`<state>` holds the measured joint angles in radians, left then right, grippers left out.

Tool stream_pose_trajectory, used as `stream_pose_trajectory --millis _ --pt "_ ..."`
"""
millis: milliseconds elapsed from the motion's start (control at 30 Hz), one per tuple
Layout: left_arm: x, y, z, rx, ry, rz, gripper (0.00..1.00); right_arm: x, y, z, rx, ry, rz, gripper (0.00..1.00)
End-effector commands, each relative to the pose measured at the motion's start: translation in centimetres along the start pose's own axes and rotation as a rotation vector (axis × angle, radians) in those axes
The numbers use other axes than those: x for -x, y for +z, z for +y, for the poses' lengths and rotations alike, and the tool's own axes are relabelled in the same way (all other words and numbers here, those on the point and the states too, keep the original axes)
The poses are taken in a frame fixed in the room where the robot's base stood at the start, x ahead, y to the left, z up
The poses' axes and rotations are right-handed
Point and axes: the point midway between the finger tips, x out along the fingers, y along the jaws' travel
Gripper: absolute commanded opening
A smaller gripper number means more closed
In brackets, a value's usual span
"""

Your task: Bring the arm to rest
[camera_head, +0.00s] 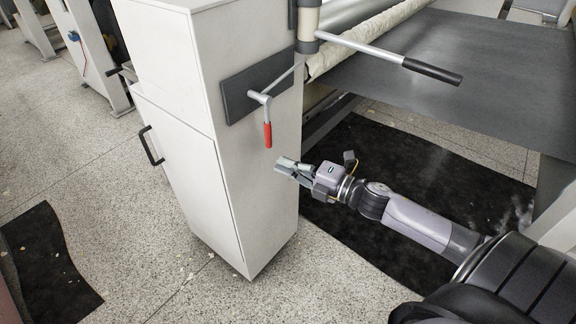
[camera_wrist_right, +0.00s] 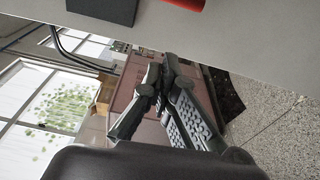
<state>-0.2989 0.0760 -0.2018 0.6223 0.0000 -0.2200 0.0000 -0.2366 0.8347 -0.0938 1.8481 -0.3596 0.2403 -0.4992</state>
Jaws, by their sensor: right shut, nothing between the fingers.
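My right gripper (camera_head: 285,167) is in front of the right side of the white cabinet, below and a little right of a lever with a red grip (camera_head: 267,134). Its fingers are shut and hold nothing. In the right wrist view its fingertips (camera_wrist_right: 160,85) meet near the middle of the picture. The lever is mounted on a dark plate (camera_head: 247,92), and its red grip hangs downward. The gripper looks apart from the lever. Part of the red grip shows at the top edge of the right wrist view (camera_wrist_right: 188,3). My left gripper is not in view.
The white cabinet (camera_head: 180,150) stands close to the gripper's left. A crank with a black handle (camera_head: 432,70) sticks out above the arm. A grey machine bed (camera_head: 480,75) with a pale roll (camera_head: 365,38) is at upper right. A black mat (camera_head: 410,165) lies on the speckled floor.

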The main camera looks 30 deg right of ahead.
Motion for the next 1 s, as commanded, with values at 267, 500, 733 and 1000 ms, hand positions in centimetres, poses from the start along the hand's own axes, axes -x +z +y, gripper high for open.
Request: stream_pose_trajectory --millis 267,500,733,1000 --pt "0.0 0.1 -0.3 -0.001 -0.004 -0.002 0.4 0.2 0.0 0.0 0.001 0.0 0.001 0.0" --pt "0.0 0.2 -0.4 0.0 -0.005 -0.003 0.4 0.2 0.0 0.0 0.001 0.0 0.001 0.0" --pt "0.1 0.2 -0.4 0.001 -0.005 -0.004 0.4 0.6 1.2 -2.5 -0.064 -0.034 -0.053 0.0" --pt "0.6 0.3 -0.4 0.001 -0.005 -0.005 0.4 5.7 4.9 -19.4 -0.481 -0.248 -0.383 0.0"
